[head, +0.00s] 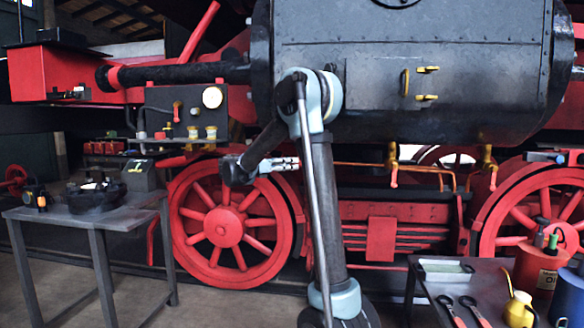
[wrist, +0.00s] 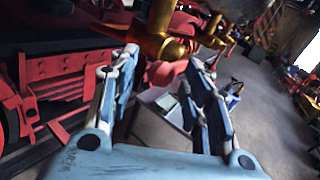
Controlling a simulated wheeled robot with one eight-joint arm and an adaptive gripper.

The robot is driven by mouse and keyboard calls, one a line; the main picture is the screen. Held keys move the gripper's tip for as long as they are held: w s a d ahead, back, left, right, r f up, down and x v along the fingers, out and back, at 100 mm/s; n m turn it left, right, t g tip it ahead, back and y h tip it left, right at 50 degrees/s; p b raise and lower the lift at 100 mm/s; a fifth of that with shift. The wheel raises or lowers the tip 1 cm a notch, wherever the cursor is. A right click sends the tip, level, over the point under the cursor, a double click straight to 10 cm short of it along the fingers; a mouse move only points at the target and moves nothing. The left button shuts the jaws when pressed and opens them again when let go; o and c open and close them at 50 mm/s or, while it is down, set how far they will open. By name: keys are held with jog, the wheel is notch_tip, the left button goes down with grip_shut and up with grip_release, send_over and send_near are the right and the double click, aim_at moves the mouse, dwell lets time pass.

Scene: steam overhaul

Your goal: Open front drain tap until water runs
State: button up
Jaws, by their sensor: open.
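Two brass drain taps with red handles hang under the grey cylinder (head: 420,60) in the head view, a left tap (head: 393,158) and a right tap (head: 487,160). I cannot tell from the picture which is the front one. No running water shows below either. My gripper (head: 297,163) is left of the left tap, apart from it, with fingers pointing right. In the wrist view, a brass tap (wrist: 158,40) with a red handle (wrist: 165,73) is ahead, in line with the gap between the fingers. My gripper (wrist: 163,65) is open and empty. Another brass tap (wrist: 211,32) shows beyond it.
A grey table (head: 88,214) with tools stands at left. A dark table (head: 425,305) at lower right holds spanners, a tray (head: 445,268), a yellow oil can (head: 519,312) and a red can (head: 540,268). A copper pipe (head: 365,165) runs under the cylinder, near the taps.

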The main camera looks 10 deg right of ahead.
jog(key=shift+x, duration=1)
jog(key=shift+r, duration=0.1)
grip_shut()
jog(key=shift+a, duration=0.1)
